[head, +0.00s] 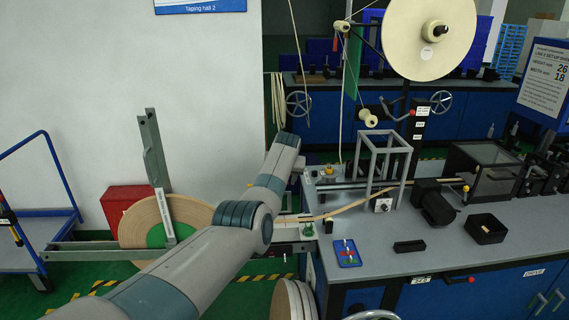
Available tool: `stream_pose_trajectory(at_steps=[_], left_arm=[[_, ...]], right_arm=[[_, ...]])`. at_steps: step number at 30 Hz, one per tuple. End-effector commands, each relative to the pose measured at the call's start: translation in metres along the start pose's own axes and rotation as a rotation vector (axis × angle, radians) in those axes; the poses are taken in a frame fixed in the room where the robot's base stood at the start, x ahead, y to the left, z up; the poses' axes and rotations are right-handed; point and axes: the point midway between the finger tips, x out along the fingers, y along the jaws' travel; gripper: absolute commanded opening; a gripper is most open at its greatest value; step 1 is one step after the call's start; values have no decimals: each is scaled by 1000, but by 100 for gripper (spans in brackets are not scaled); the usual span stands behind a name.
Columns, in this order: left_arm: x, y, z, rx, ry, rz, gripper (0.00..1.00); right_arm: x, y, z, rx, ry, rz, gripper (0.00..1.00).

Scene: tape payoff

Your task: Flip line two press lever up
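I cannot tell for sure which part is the line two press lever. A red-ended lever (411,113) sits on the dark post below the big reel, next to small white labels too small to read. A thin rod with a yellow knob (465,188) stands beside the black motor at the bench's right part. No contact with either lever shows.
A grey bench (440,250) carries a grey frame (384,150), a black motor (433,204), a clear-sided box (482,172), a black bin (486,229) and a blue tray (347,253). A large cream reel (430,38) hangs above. A tape coil (195,213) stands left, behind my arm.

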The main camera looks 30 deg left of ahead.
Motion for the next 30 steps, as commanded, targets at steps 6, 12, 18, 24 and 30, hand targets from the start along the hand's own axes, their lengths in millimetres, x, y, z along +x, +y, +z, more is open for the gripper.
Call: stream_pose_trajectory(at_steps=[6, 12, 18, 24, 30], left_arm=[[-12, 1, 0, 1, 2, 0, 51], [-30, 1, 1, 0, 2, 1, 51], [-53, 2, 1, 0, 2, 2, 51], [-83, 2, 1, -1, 3, 1, 51], [-121, 2, 1, 0, 4, 0, 51]], right_arm=[[-2, 1, 0, 0, 0, 1, 31], [0, 3, 0, -1, 0, 3, 31], [5, 3, 0, -1, 0, 3, 31], [14, 3, 1, -1, 1, 3, 31], [27, 3, 2, -1, 1, 3, 31]])
